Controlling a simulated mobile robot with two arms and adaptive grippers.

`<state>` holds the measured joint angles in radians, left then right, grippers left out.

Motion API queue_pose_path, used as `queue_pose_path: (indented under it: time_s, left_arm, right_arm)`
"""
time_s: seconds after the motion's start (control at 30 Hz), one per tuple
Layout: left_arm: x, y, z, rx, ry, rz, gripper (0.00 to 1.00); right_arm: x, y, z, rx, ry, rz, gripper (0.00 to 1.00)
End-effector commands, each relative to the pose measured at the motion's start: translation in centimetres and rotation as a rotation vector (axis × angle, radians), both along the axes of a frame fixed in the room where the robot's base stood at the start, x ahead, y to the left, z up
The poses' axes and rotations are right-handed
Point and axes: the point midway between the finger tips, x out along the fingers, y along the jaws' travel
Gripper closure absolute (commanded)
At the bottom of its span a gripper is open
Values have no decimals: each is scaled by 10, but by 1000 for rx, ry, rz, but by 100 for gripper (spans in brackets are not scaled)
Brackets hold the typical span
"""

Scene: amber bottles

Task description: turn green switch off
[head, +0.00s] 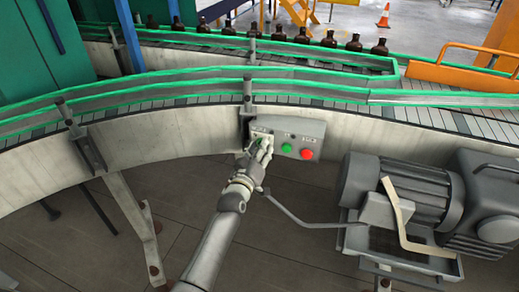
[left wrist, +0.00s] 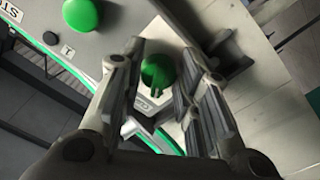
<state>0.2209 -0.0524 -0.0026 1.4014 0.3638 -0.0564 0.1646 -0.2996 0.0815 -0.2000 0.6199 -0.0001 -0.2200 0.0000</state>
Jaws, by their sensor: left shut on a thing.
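The green switch (left wrist: 158,70) is a rounded green knob on the grey control box (head: 311,129). In the left wrist view it sits between the two fingers of my left gripper (left wrist: 164,66), which is shut on it. In the head view my left gripper (head: 262,148) is at the left end of the box and hides most of the switch. How far the switch is turned is hard to tell. My right gripper is not in view.
A green button (head: 287,148) and a red button (head: 307,154) are on the same box, to the right of my gripper. The box hangs on the conveyor's side wall (head: 160,138). A grey motor (head: 412,190) stands at the lower right. Several amber bottles (head: 354,43) stand on the conveyor behind.

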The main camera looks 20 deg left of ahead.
Motion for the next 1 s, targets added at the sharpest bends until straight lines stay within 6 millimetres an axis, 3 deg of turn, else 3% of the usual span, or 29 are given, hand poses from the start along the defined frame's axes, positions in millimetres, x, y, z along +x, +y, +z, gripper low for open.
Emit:
queue_pose_path:
  time_s: [0.4, 0.97, 1.0]
  left_arm:
    - [0, -1, 0, -194, 8, 0, 93]
    - [0, -1, 0, -225, 10, 0, 93]
    - [0, -1, 0, -225, 10, 0, 67]
  right_arm:
    - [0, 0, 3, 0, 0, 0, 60]
    - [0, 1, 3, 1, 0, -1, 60]
    - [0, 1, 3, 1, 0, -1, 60]
